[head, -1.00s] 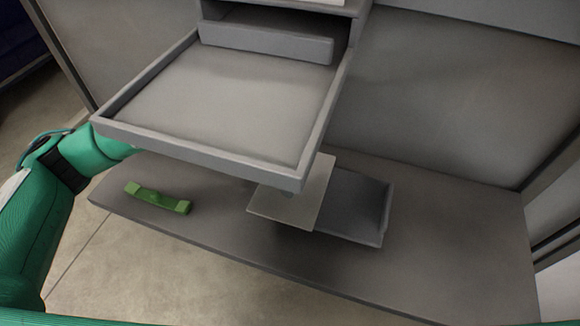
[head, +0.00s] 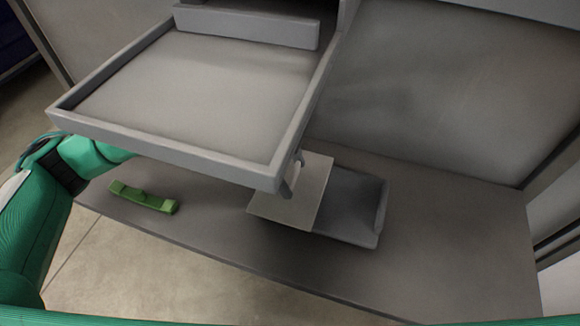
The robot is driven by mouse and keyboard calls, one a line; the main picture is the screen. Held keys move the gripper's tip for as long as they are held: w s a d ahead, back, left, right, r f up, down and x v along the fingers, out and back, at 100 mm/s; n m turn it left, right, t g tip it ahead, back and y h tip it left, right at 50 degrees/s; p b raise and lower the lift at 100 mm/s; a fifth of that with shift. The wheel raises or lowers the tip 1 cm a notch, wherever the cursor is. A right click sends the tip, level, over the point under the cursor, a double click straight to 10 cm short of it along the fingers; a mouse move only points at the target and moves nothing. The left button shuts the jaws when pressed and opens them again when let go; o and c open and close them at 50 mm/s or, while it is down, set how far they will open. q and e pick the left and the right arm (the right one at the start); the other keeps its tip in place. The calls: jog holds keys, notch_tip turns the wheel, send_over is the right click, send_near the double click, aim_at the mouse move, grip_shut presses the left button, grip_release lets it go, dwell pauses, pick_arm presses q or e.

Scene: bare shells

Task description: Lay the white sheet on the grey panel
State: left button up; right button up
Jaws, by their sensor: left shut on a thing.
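The white sheet (head: 312,200), a thin pale square, shows just below the front corner of the grey tray. My left gripper (head: 291,186) is shut on its far left part; only the finger ends show, and the tray hides the rest of the hand. The grey panel (head: 352,206) is a darker flat piece with a raised right edge, lying on the lower board. In the picture the sheet covers the panel's left part. Whether they touch I cannot tell. My right gripper is not in view.
A grey tray (head: 165,145) juts out above the board and hides part of my left arm. A green handle-shaped piece (head: 143,198) lies on the board (head: 430,250) at left. The board's right side is clear. A grey wall (head: 450,100) stands behind.

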pick_arm(q)
jog(key=o, duration=1)
jog(key=shift+o, duration=0.2)
jog(key=shift+r, duration=0.1)
jog(key=shift+a+r, duration=0.2)
jog(key=shift+r, duration=0.15)
jog(key=a+r, duration=0.1)
jog(key=w+a+r+b, duration=0.1)
jog(key=r, duration=0.1)
jog(key=shift+a+r, duration=0.2)
jog(key=shift+a, duration=0.1)
jog(key=w+a+b, duration=0.2)
jog(key=w+a, duration=0.1)
jog(key=a, duration=0.7)
jog(key=shift+w+a+r, duration=0.15)
jog(key=shift+a, duration=0.05)
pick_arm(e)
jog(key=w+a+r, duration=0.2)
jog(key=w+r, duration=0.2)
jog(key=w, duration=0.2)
